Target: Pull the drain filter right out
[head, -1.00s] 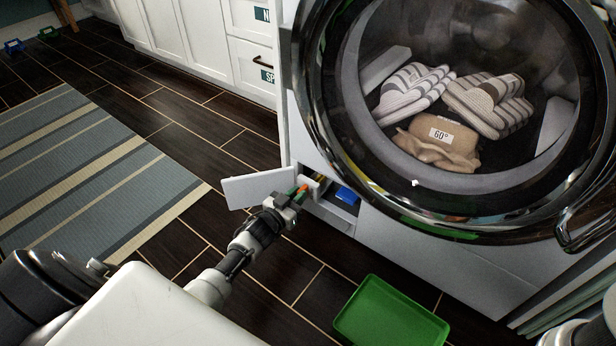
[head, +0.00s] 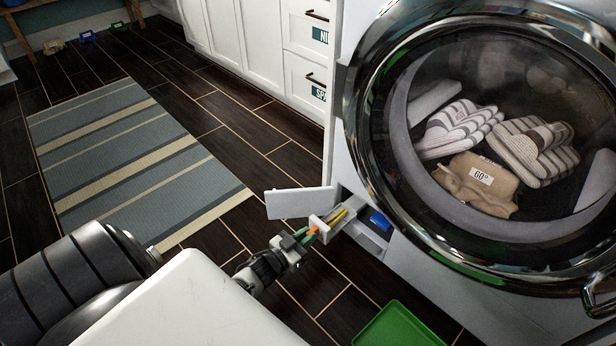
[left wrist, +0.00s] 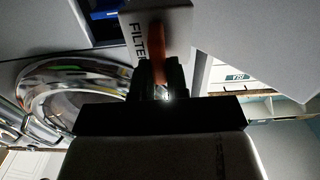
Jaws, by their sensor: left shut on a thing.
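The drain filter (head: 322,227) has a white front marked FILTER, which shows in the left wrist view (left wrist: 179,32). An orange grip (left wrist: 158,55) stands out from its front. My left gripper (head: 303,238) is shut on this grip. The filter front stands out from the low opening (head: 362,230) in the washer's base, with yellow and dark strips behind it reaching toward the opening. I cannot tell whether its far end is clear of the opening. My right gripper is not in view.
A white flap (head: 298,203) stands open left of the opening. A blue piece (head: 380,221) sits inside the opening. A green tray (head: 398,328) lies on the floor in front of the washer (head: 440,272). A striped rug (head: 130,160) lies to the left.

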